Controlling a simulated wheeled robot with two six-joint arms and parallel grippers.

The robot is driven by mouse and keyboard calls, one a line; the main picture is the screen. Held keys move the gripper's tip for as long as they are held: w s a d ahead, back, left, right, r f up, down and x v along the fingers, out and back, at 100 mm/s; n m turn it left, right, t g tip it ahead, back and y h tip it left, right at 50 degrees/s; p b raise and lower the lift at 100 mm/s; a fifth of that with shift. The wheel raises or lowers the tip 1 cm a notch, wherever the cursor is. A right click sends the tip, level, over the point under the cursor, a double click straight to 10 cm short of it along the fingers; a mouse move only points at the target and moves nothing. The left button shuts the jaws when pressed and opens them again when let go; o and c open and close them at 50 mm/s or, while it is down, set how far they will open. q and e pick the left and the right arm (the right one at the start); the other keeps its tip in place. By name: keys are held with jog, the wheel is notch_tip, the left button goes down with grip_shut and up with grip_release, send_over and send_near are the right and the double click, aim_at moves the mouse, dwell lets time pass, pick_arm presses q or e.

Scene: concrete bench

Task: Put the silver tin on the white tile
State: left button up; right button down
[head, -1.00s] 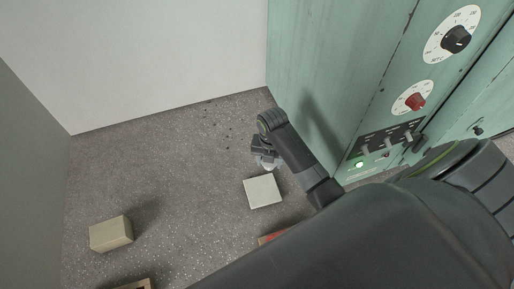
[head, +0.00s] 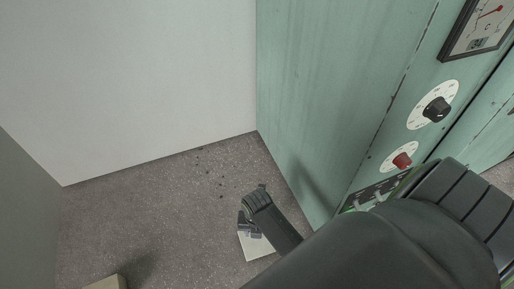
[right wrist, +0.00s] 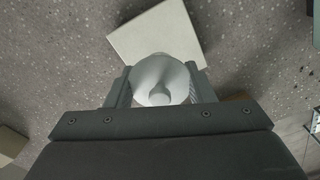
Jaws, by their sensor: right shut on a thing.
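The silver tin (right wrist: 161,80) is between the two fingers of my right gripper (right wrist: 161,90) in the right wrist view, its round pale face towards the camera. The gripper is shut on it. The white tile (right wrist: 158,33) lies on the grey bench just beyond the tin, which overlaps its near part in that view. In the head view my right gripper (head: 246,224) is over the far left part of the tile (head: 256,247). The tin cannot be made out clearly there. I cannot tell whether it touches the tile. My left gripper is not in view.
A green cabinet (head: 320,110) with dials stands right of the tile. A pale wall (head: 150,90) closes the back. A beige block (head: 106,283) is at the lower left. The bench (head: 150,220) left of the tile is clear apart from small dark specks at the back.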

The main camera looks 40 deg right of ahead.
jog(key=shift+f, duration=2.25)
jog(key=shift+f, duration=0.1)
jog(key=c, duration=0.7)
grip_release()
jog(key=shift+o, duration=0.2)
notch_tip(320, 180, up, 12)
jog(key=shift+r, duration=0.15)
